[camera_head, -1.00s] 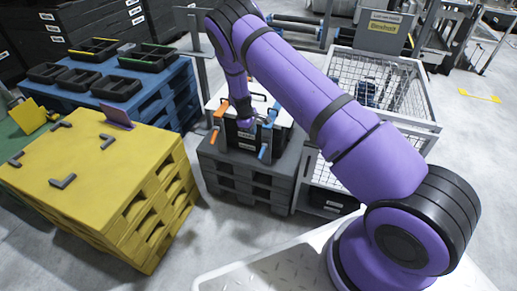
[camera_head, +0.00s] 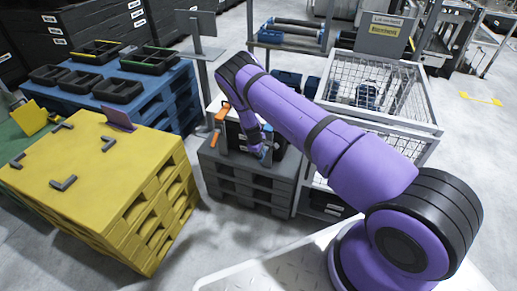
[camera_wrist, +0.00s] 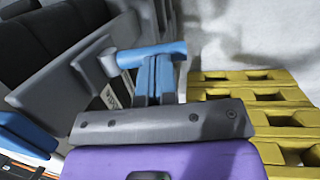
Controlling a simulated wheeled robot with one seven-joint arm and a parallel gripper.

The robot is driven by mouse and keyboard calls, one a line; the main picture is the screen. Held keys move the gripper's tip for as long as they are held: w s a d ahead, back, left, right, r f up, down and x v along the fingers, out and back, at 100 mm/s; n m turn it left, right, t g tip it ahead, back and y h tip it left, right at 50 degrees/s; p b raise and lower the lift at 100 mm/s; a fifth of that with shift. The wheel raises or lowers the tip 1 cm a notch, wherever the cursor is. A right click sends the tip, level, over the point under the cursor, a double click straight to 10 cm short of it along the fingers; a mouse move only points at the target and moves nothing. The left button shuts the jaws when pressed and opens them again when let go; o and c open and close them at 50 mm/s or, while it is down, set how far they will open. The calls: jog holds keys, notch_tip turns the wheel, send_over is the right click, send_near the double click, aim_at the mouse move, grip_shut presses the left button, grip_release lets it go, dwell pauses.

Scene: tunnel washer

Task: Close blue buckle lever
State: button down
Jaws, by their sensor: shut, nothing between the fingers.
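The blue buckle lever (camera_wrist: 150,52) shows in the wrist view as a light blue bar lying crosswise, with a grey end piece at its left, beside the dark box (camera_wrist: 62,70). My gripper (camera_wrist: 157,72) is shut, with its narrow blue fingers together and their tips at the bar. I cannot tell whether they touch it. In the head view my gripper (camera_head: 263,151) is low at the box's front right, and my arm hides most of the blue levers. Orange levers (camera_head: 214,137) show on the box's left side.
The box stands on a stack of dark grey pallets (camera_head: 245,180). Yellow pallets (camera_head: 100,175) stand to the left, with open floor between. A wire cage (camera_head: 375,85) stands close at the right. Another blue piece (camera_wrist: 25,133) shows at the wrist view's left edge.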

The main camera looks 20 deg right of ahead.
jog(key=shift+f, duration=0.15)
jog(key=shift+s+a+f+t, duration=0.1)
jog(key=shift+s+f+t, duration=0.05)
jog(key=shift+f+t, duration=0.15)
jog(key=shift+s+f+t+h, duration=0.1)
jog(key=shift+f+t+h, duration=0.55)
jog(key=shift+h, duration=0.35)
jog(key=shift+f+t, duration=0.25)
jog(key=shift+f, duration=0.15)
jog(key=shift+a+r, duration=0.3)
jog(key=shift+r, duration=0.1)
jog(key=s+v, duration=0.1)
jog(key=v, duration=1.2)
jog(key=shift+a, duration=0.4)
